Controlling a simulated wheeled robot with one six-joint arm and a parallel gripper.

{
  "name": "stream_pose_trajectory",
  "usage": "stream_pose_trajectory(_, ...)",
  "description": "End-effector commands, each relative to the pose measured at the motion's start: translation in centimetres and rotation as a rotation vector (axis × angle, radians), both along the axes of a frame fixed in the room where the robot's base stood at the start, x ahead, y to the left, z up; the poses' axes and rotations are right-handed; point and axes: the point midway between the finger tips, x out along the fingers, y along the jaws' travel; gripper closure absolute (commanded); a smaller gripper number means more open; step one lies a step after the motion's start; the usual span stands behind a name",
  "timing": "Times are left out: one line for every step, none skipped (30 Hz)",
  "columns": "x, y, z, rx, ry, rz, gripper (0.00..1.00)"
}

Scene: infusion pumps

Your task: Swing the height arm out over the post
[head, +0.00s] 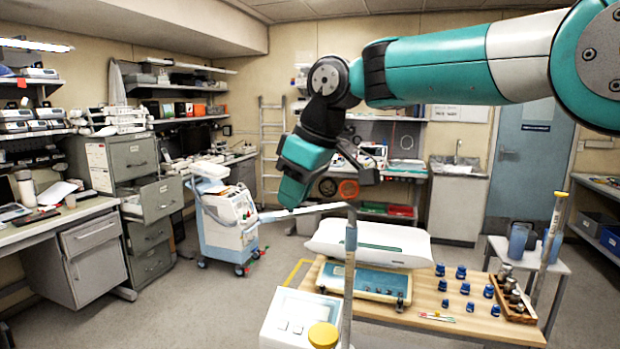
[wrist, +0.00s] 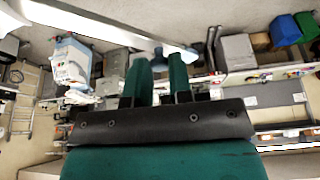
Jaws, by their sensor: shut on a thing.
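The height arm (head: 318,209) is a pale, slim bar with a bluish left end. In the head view it extends left from the top of a grey upright post (head: 348,285) with a blue collar. My gripper (head: 290,203) points down at the bar's left part and is shut on it. In the wrist view the bar (wrist: 105,28) crosses just beyond my fingertips (wrist: 161,58), with a light blue piece between them. The fingers hide part of the grip.
A white console with a yellow knob (head: 323,335) stands in front of the post. Behind it, a wooden table (head: 450,327) holds a white scale (head: 370,244), a blue tray and several blue weights. A wheeled cart (head: 228,215) stands at left. Floor between is clear.

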Motion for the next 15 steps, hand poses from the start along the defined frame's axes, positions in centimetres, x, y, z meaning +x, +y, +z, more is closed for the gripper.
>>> stream_pose_trajectory(-0.5, -0.2, 0.3, 0.001, -0.002, 0.044, 1.0)
stream_pose_trajectory(-0.8, -0.3, 0.3, 0.002, -0.001, 0.072, 1.0)
stream_pose_trajectory(-1.2, -0.5, 0.3, 0.001, -0.002, 0.11, 1.0)
stream_pose_trajectory(-1.5, -0.7, 0.3, 0.002, -0.001, 0.139, 1.0)
stream_pose_trajectory(-1.7, -0.9, 0.3, 0.003, -0.002, 0.166, 1.0)
stream_pose_trajectory(-2.1, -1.1, 0.3, 0.002, -0.003, 0.205, 1.0)
stream_pose_trajectory(-2.3, -1.2, 0.3, 0.003, -0.002, 0.232, 1.0)
stream_pose_trajectory(-2.6, -1.4, 0.3, 0.002, -0.003, 0.26, 1.0)
stream_pose_trajectory(-2.9, -1.7, 0.3, 0.002, -0.003, 0.295, 1.0)
stream_pose_trajectory(-3.1, -1.9, 0.3, 0.003, -0.002, 0.321, 1.0)
stream_pose_trajectory(-3.3, -2.0, 0.3, 0.003, -0.002, 0.346, 1.0)
stream_pose_trajectory(-3.6, -2.3, 0.3, 0.003, -0.002, 0.378, 1.0)
stream_pose_trajectory(-3.8, -2.5, 0.3, 0.004, -0.003, 0.403, 1.0)
stream_pose_trajectory(-3.9, -2.7, 0.3, 0.004, -0.003, 0.424, 1.0)
stream_pose_trajectory(-4.1, -2.9, 0.3, 0.004, -0.003, 0.454, 1.0)
